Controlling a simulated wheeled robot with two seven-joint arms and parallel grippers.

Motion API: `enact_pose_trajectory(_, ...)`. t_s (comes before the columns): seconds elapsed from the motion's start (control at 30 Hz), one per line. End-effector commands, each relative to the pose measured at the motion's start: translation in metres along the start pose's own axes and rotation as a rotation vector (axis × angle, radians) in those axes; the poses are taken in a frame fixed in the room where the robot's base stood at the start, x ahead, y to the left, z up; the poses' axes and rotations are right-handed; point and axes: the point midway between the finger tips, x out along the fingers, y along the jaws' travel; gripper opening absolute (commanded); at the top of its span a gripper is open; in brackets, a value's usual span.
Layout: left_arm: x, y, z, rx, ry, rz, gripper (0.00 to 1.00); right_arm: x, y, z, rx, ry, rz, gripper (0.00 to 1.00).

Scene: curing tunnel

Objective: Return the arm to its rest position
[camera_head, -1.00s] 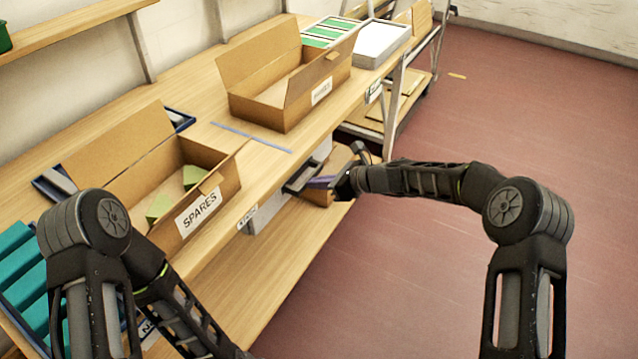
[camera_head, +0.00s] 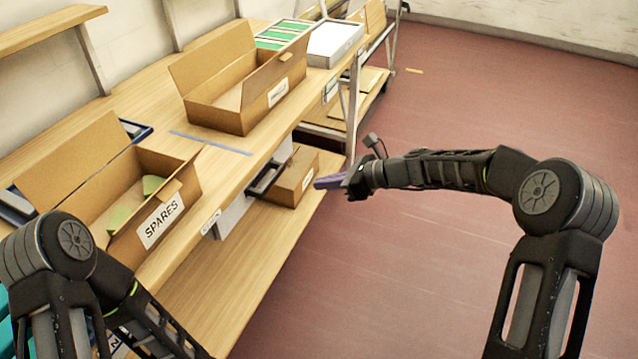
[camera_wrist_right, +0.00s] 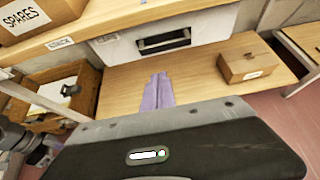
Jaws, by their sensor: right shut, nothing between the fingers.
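My right arm (camera_head: 450,170) reaches in from the right of the head view. Its gripper (camera_head: 328,182) has purple fingers and hangs in front of the bench's edge, over the red floor. In the right wrist view the two purple fingers (camera_wrist_right: 158,92) lie side by side, shut and empty, with the lower shelf behind them. My left arm (camera_head: 70,260) shows at the lower left of the head view. Its gripper is outside the picture.
The wooden bench (camera_head: 130,92) holds an open SPARES box (camera_head: 160,222) and another open carton (camera_head: 222,118). A grey drawer unit (camera_head: 232,212) hangs under it. A closed carton (camera_head: 292,180) sits on the lower shelf (camera_head: 255,262). The red floor (camera_head: 500,90) is open to the right.

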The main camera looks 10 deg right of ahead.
Motion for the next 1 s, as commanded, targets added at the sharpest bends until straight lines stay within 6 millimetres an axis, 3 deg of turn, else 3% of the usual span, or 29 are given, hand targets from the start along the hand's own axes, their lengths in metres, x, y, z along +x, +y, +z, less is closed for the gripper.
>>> enact_pose_trajectory(0.37, 0.000, 0.000, 0.000, 0.000, 0.000, 0.000, 0.67, 0.000, 0.000, 0.000, -0.009, 0.000, 0.000, 0.00)
enact_pose_trajectory(0.53, 0.000, 0.000, 0.000, 0.000, 0.000, 0.000, 0.67, 0.001, -0.012, -0.011, -0.154, 0.047, -0.051, 0.00)
enact_pose_trajectory(0.57, 0.000, 0.000, 0.000, 0.000, 0.000, 0.000, 0.67, 0.002, -0.013, -0.021, -0.211, 0.078, -0.063, 0.00)
enact_pose_trajectory(0.67, 0.000, 0.000, 0.000, -0.001, 0.000, 0.000, 0.67, 0.009, -0.004, -0.073, -0.447, 0.230, -0.066, 0.00)
enact_pose_trajectory(0.77, -0.003, 0.001, 0.000, -0.001, 0.000, 0.000, 0.67, 0.017, 0.025, -0.138, -0.717, 0.394, 0.005, 0.00)
enact_pose_trajectory(0.9, -0.009, 0.004, 0.000, -0.001, -0.001, 0.000, 0.67, 0.021, 0.102, -0.225, -1.177, 0.555, 0.222, 0.00)
enact_pose_trajectory(1.0, -0.015, 0.006, 0.000, -0.001, -0.001, 0.000, 0.67, 0.017, 0.173, -0.267, -1.498, 0.561, 0.407, 0.00)
